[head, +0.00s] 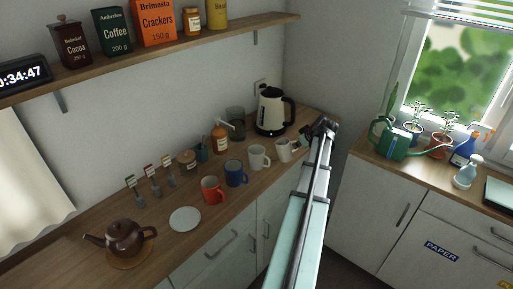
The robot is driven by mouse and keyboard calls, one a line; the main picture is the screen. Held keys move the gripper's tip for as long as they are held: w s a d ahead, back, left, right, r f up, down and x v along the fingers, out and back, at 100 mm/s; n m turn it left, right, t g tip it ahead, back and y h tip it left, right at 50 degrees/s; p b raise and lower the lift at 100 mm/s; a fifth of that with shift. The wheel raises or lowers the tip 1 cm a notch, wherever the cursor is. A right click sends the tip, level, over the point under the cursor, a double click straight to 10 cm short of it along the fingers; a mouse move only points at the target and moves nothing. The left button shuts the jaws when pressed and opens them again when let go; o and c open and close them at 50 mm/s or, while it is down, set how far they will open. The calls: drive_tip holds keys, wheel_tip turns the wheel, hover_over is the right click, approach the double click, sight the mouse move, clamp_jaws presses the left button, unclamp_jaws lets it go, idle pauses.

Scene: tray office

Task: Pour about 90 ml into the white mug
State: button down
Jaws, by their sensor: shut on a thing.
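A white mug (259,157) stands on the wooden counter, right of a blue mug (235,173). A second small white vessel (283,151), a mug or jug, is just right of it and looks slightly tilted. My gripper (306,138) is at the far end of my arm, at this vessel's right side, and appears shut on it. The fingertips are small and dark, so the exact grip is unclear. The inside of both white vessels is too small to read. A cream kettle (269,112) with a black handle stands behind them by the wall.
An orange-red mug (212,190), a white saucer (185,220) and a brown teapot (126,236) stand to the left. An orange bottle (220,139) and jars are behind the mugs. A green watering can (396,142) is on the right counter.

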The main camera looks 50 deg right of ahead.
sight(286, 139)
drive_tip(key=w+a+r+g+p, duration=0.1)
drive_tip(key=w+a+r+h+p, duration=0.1)
drive_tip(key=shift+r+n+g, duration=0.4)
drive_tip(key=shift+w+a+r+n+g+h+p, duration=0.4)
drive_tip(key=shift+w+a+r+g+h+p, duration=0.3)
drive_tip(key=shift+w+a+r+h, duration=0.25)
drive_tip(key=shift+w+a+r+n+g+h, duration=0.2)
drive_tip(key=shift+w+r+n+g+h, duration=0.15)
drive_tip(key=shift+w+r+g, duration=0.15)
drive_tip(key=shift+w+a+r+g+h+b, duration=0.15)
drive_tip(key=shift+r+g+h+b, duration=0.1)
drive_tip(key=shift+g+h+b, duration=0.05)
drive_tip(key=shift+w+a+r+n+g+h+b, duration=0.35)
drive_tip(key=shift+r+g+h+b, duration=0.2)
drive_tip(key=shift+r, duration=0.1)
drive_tip(key=shift+w+a+r+n+g+h+b, duration=0.4)
drive_tip(key=shift+w+a+r+g+h+b, duration=0.25)
drive_tip(key=shift+b, duration=0.5)
drive_tip(key=shift+w+a+r+n+g+h+b, duration=0.2)
drive_tip(key=shift+w+a+h+b, duration=0.1)
drive_tip(key=shift+w+h+b, duration=0.1)
drive_tip(key=shift+w+a+r+n+g+h+b, duration=0.2)
drive_tip(key=shift+w+a+h+b, duration=0.1)
drive_tip(key=shift+w, duration=0.1)
idle(0.6)
